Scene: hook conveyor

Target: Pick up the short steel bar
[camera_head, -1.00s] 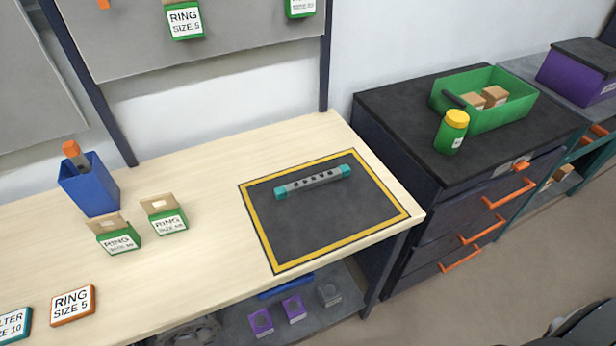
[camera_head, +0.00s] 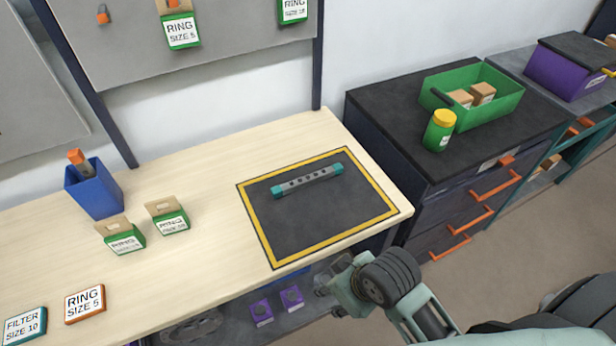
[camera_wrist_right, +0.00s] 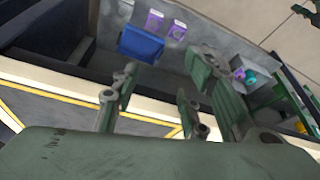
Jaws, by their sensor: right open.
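The short steel bar (camera_head: 308,181) is grey with a row of dark holes and teal ends. It lies on the dark mat with a yellow border (camera_head: 270,235) on the wooden bench. My right gripper (camera_head: 335,280) is by the bench's front edge, below and to the right of the bar, apart from it. In the right wrist view its two fingers (camera_wrist_right: 150,112) are spread with nothing between them. The bar is not seen in the wrist view. My left gripper is in neither view.
A dark drawer cabinet (camera_head: 400,115) with a green crate (camera_head: 505,98) and a yellow-capped bottle (camera_head: 440,130) is at the right. The mat around the bar is clear.

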